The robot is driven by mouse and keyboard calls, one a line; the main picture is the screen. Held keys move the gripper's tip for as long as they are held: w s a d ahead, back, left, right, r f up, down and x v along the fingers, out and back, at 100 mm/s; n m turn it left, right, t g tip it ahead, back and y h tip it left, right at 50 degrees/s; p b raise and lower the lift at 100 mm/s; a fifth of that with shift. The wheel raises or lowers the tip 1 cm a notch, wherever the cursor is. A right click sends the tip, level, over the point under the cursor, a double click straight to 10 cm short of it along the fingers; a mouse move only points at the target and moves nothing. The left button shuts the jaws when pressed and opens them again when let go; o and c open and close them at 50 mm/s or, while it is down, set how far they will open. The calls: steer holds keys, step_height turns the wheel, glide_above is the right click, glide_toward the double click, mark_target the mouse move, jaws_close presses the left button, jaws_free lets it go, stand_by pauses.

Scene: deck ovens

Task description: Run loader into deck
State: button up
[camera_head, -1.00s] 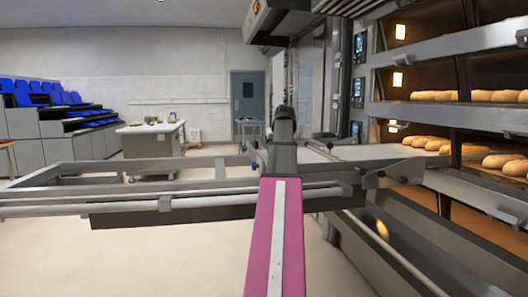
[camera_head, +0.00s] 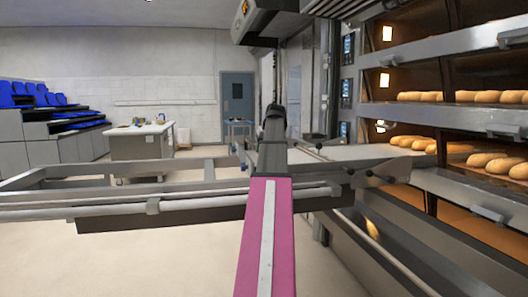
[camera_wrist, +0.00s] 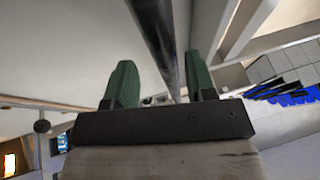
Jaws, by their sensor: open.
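The loader is a grey metal frame with a long front bar (camera_head: 110,209) that crosses the lower part of the head view. Its pale flat surface (camera_head: 350,153) reaches right to the mouth of an open oven deck (camera_head: 445,135), level with the loaves (camera_head: 412,143) there. I cannot tell how far it goes in. My gripper's end is hard to make out beyond my pink arm in the head view. In the wrist view my gripper (camera_wrist: 162,80) is open, with green fingers on either side of a dark round bar (camera_wrist: 160,35). Contact with the bar is not clear.
The deck oven stands on the right, with more loaves (camera_head: 420,96) on a higher deck. A metal trough (camera_head: 375,250) lies below the loader's right end. A worktable (camera_head: 140,142) and blue seats (camera_head: 40,92) stand at the back left. Open floor lies between.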

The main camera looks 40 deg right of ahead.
steer(key=v, duration=0.9)
steer(key=shift+r, duration=0.35)
steer(key=shift+s, duration=0.25)
